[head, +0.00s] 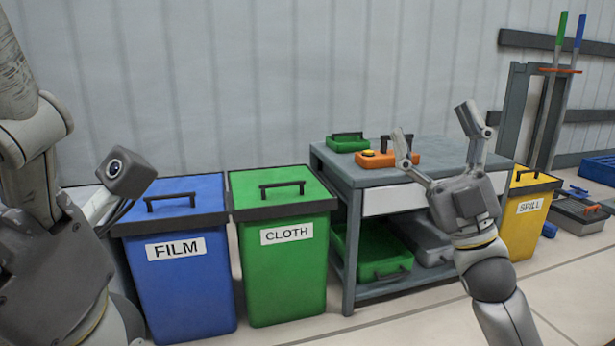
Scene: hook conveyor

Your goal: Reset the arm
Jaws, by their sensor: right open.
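My right gripper (436,126) is raised in front of the grey work table at the right of centre. Its two fingers are spread wide and nothing is between them. My left arm (45,220) fills the left edge of the view. A small dark camera block sits by it, in front of the blue bin. The left gripper's fingers do not show.
A blue FILM bin (185,275), a green CLOTH bin (286,275) and a yellow SPILL bin (526,225) stand along the wall. The grey table (345,165) holds a green box (347,144) and an orange box (388,159). Floor at front centre is clear.

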